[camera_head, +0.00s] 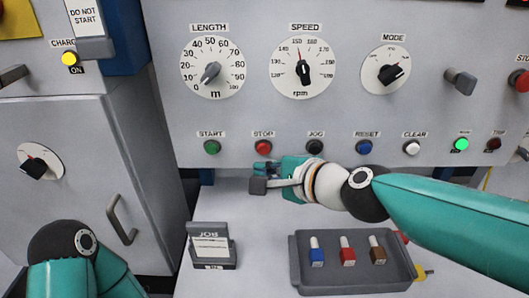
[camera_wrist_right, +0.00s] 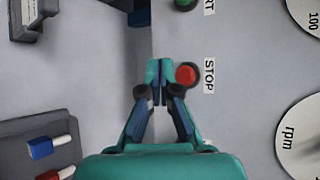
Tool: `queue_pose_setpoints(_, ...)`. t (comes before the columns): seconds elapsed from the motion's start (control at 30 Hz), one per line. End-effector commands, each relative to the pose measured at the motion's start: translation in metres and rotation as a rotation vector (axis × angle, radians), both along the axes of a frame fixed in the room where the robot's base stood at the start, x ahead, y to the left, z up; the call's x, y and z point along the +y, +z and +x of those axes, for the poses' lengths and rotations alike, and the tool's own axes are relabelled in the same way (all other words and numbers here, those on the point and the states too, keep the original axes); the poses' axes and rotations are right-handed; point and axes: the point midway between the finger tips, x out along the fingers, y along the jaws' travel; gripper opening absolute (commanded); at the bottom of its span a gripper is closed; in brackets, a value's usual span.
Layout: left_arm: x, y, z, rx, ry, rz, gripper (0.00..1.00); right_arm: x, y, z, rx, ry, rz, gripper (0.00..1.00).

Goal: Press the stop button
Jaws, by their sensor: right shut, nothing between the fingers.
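The red STOP button (camera_head: 263,147) sits under its label on the grey control panel (camera_head: 235,125), between the START and JOG buttons. It also shows in the right wrist view (camera_wrist_right: 187,74), just right of my fingertips. My right gripper (camera_head: 263,169) is shut and empty, with its fingertips close below the button in the head view. The shut fingertips show in the right wrist view (camera_wrist_right: 159,70). I cannot tell whether they touch the panel or the button. Of my left arm only links show at the lower left; its gripper is out of view.
The green START button (camera_head: 212,147) and black JOG button (camera_head: 315,146) flank STOP. Below the panel, a dark tray (camera_head: 300,275) holds blue, red and brown bottles. A JOB card holder (camera_head: 212,247) stands left of it. A red knob (camera_head: 519,80) is far right.

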Motion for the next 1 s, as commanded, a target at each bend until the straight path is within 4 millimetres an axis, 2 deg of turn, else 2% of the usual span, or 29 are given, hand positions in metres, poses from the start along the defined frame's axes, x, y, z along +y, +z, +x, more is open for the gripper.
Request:
queue_pose_setpoints(0.1, 0.0, -0.001, 0.0, 0.0, 0.0, 0.0, 0.4, 0.0, 0.0, 0.013, 0.001, -0.001, 0.0, 0.0)
queue_pose_setpoints(0.3, 0.0, -0.001, 0.0, 0.0, 0.0, 0.0, 0.4, 0.0, 0.0, 0.024, 0.0, 0.0, 0.0, 0.0)
queue_pose_setpoints(1.0, 0.0, -0.001, 0.0, 0.0, 0.0, 0.0, 0.4, 0.0, 0.0, 0.025, -0.001, 0.0, -0.001, 0.0)
